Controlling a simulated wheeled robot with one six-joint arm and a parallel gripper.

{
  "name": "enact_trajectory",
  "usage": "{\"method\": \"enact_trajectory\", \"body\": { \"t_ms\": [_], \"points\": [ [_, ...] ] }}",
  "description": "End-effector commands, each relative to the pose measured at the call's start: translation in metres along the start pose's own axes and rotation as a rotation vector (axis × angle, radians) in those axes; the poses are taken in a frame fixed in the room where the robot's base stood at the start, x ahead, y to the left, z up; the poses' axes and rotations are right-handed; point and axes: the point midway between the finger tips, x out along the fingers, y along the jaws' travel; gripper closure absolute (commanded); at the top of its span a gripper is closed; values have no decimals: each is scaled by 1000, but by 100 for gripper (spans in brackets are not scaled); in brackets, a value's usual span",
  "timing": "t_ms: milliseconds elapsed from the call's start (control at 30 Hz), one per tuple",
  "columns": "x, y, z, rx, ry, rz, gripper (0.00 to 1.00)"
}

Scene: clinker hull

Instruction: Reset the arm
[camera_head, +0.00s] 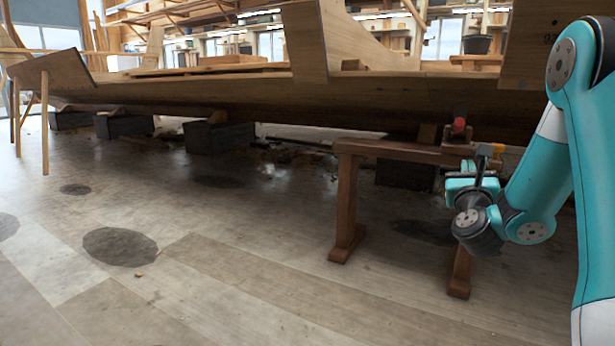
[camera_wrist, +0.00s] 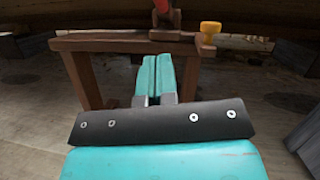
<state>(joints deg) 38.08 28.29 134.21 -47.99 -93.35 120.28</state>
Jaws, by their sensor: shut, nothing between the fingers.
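My gripper shows at the right of the head view (camera_head: 484,160), at the end of my teal arm, in front of the right part of a low brown wooden trestle (camera_head: 385,150). In the wrist view my gripper's two teal fingers (camera_wrist: 154,76) lie side by side, shut and empty. They point toward the trestle's top beam (camera_wrist: 110,46). I cannot tell how far the fingertips are from the beam.
A red-ended tool (camera_head: 459,126) and a yellow-handled object (camera_wrist: 210,28) are at the trestle top. The wooden boat hull (camera_head: 220,92) spans behind, on dark blocks (camera_head: 220,138). The floor (camera_head: 200,280) at front left is mostly clear.

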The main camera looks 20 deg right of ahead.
Motion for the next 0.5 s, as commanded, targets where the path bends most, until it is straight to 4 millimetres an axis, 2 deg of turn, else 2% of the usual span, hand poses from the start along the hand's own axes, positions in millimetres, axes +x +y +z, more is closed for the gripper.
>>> {"method": "enact_trajectory", "body": {
  "t_ms": [133, 233, 367, 400, 467, 500],
  "points": [
    [1, 8, 9, -23, 2, 34, 100],
    [2, 38, 38, -116, 8, 161, 100],
    [-16, 105, 99, -372, -24, 479, 100],
    [-28, 128, 121, -472, -57, 597, 100],
    [-52, 158, 151, -630, -126, 778, 100],
    [-71, 176, 171, -739, -188, 898, 100]
  ]
}}
